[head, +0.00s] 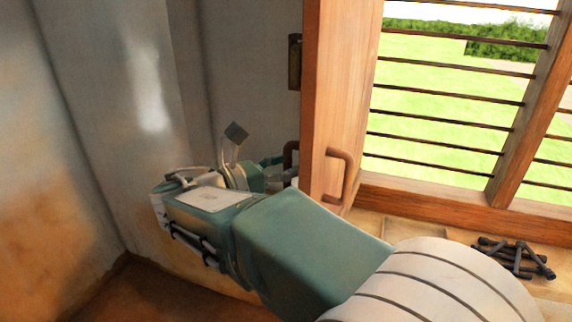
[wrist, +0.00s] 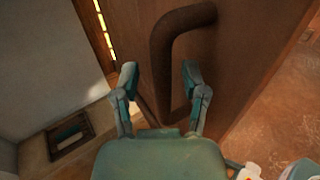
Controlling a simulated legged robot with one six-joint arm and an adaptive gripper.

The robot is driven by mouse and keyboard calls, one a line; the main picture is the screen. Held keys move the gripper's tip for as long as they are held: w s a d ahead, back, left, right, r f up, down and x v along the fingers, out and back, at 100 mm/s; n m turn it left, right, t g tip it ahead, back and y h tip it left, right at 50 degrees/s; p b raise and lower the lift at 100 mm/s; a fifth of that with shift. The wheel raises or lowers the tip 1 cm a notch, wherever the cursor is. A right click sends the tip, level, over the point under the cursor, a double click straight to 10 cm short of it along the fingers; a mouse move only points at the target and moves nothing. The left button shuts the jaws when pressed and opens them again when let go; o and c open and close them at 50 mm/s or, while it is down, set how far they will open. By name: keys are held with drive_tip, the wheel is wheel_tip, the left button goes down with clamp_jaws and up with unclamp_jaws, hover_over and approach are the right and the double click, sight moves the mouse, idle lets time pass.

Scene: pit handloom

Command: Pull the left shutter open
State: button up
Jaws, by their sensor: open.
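The left shutter (head: 335,60) is a wooden panel standing out from the window, seen nearly edge-on in the head view. It has a brown bent handle (head: 345,165) on its right face and another handle (head: 290,155) at its left side. In the wrist view, the shutter (wrist: 245,60) fills the upper right, with one dark handle (wrist: 163,60) on it. My gripper (wrist: 160,78) is open, with a fingertip on each side of the handle's upright bar. I cannot tell whether they touch. In the head view, my arm's wrist hides most of my gripper.
The barred window (head: 450,100) shows grass outside. A ledge (head: 430,225) below it holds a pile of dark sticks (head: 515,258). A dark metal plate (head: 295,62) is on the wall beside the shutter. Plain wall (head: 90,120) stands close at left.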

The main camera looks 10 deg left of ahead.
drive_tip(key=v, duration=1.1)
drive_tip(key=shift+s+a, duration=0.25)
drive_tip(key=shift+a, duration=0.05)
